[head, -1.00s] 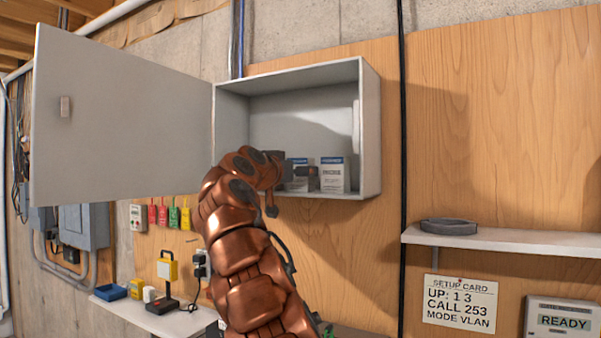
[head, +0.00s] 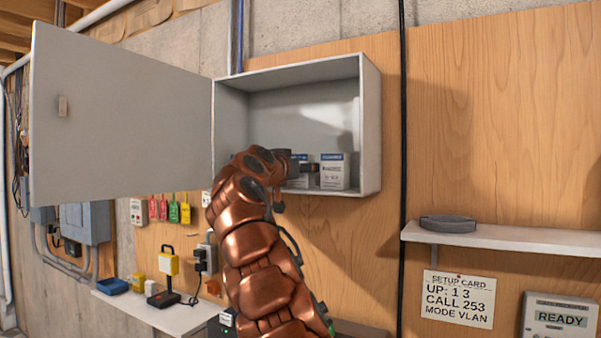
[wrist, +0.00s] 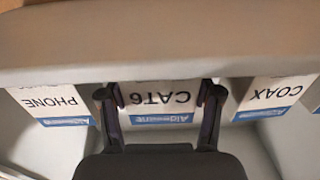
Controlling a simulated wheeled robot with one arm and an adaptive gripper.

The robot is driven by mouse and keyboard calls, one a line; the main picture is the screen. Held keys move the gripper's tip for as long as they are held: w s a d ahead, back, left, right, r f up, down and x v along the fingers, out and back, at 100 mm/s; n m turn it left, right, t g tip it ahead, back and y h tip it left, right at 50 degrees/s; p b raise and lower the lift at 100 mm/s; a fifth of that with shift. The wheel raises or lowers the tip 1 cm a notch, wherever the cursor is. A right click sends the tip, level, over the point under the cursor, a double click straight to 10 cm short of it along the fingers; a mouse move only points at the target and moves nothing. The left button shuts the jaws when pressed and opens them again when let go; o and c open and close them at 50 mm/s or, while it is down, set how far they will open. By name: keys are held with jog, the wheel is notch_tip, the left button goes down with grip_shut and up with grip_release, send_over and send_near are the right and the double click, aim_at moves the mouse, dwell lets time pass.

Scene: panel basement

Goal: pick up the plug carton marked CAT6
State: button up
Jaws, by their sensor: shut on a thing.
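The CAT6 plug carton (wrist: 160,98) is white with a blue band, its lettering upside down in the wrist view. My gripper (wrist: 160,93) has one finger at each side of it and is shut on it. In the head view, my gripper (head: 308,168) reaches into the open wall cabinet (head: 371,130) and partly covers a carton there. The CAT6 carton appears still inside the cabinet; its base is hidden.
A PHONE carton (wrist: 55,104) and a COAX carton (wrist: 270,98) flank it in the wrist view. The cabinet door (head: 120,115) stands open to the left. A shelf (head: 500,237) juts out at lower right.

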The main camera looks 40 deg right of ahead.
jog(key=shift+c, duration=1.1)
